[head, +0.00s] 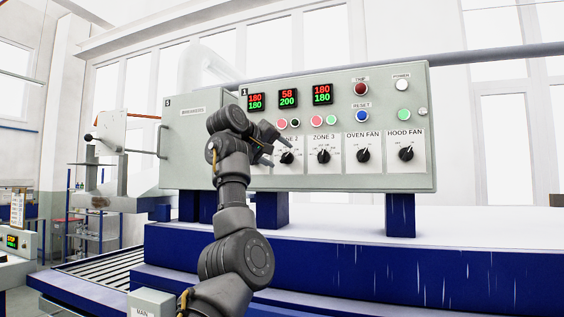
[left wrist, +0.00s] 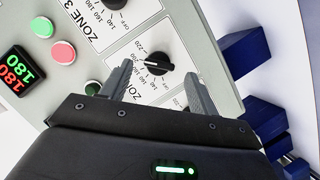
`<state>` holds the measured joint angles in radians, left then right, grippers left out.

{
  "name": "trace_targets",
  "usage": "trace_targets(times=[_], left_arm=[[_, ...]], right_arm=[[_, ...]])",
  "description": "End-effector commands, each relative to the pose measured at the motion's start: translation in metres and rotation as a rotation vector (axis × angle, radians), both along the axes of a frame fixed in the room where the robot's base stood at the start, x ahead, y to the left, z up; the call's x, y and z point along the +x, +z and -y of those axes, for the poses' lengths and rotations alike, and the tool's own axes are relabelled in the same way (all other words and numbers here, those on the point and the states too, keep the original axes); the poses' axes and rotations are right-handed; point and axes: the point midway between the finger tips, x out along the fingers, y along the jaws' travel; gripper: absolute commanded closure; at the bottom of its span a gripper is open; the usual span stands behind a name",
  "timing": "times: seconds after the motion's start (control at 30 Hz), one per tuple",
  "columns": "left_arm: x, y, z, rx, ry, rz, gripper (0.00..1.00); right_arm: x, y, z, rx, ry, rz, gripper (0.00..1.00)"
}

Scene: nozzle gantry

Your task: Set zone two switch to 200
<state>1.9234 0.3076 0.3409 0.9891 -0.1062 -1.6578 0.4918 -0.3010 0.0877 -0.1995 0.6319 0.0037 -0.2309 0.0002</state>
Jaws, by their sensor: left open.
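The zone two switch (head: 286,157) is a black rotary knob with a white pointer mark on the grey control panel, partly behind my left gripper (head: 272,150) in the head view. In the left wrist view the knob (left wrist: 155,62) lies between the two open fingers of my left gripper (left wrist: 158,72), apart from both. Its mark points towards the left of that picture. The scale shows numbers, with 220 and 140 around it; the number at the mark is not clear. A finger hides part of the zone label. My right gripper is not in view.
The zone 3 knob (head: 323,156), oven fan knob (head: 363,155) and hood fan knob (head: 406,153) stand to the right. Above are red and green displays, the middle one (head: 288,98) reading 58 over 200. Small push buttons (head: 331,121) sit between displays and knobs.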

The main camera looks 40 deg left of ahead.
Motion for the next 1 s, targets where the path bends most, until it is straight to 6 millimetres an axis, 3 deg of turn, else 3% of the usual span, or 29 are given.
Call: trace_targets(times=[0.2, 0.4, 0.57, 1.0], left_arm=[[-0.043, 0.009, 0.002, 0.002, 0.001, 0.003, 0.39], [-0.065, 0.017, 0.003, 0.0, 0.001, 0.001, 0.39], [-0.07, 0.019, 0.004, 0.001, 0.0, -0.001, 0.39], [-0.07, 0.019, 0.004, 0.001, 0.0, -0.001, 0.39]], right_arm=[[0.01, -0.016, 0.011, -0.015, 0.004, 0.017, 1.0], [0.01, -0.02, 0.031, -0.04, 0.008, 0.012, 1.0], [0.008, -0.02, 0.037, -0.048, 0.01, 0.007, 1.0], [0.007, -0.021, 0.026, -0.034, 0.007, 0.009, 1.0]])
